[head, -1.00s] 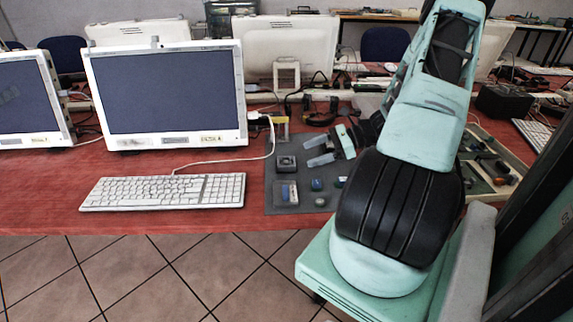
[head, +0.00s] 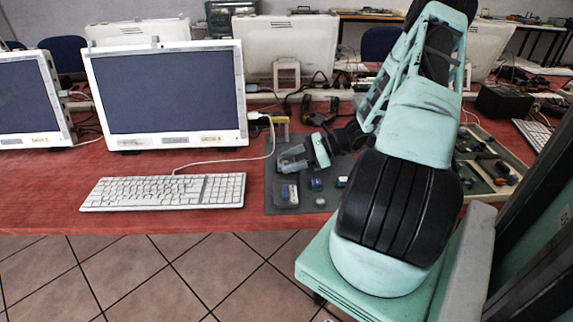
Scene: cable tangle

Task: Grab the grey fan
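I cannot tell whether the fingers touch the fan.
A blue-and-white box (head: 290,193) and several small parts lie on the mat just in front of my gripper. A white cable runs along the mat's left edge from the monitor (head: 165,95). A keyboard (head: 163,191) lies left. A parts tray (head: 513,162) is at right.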

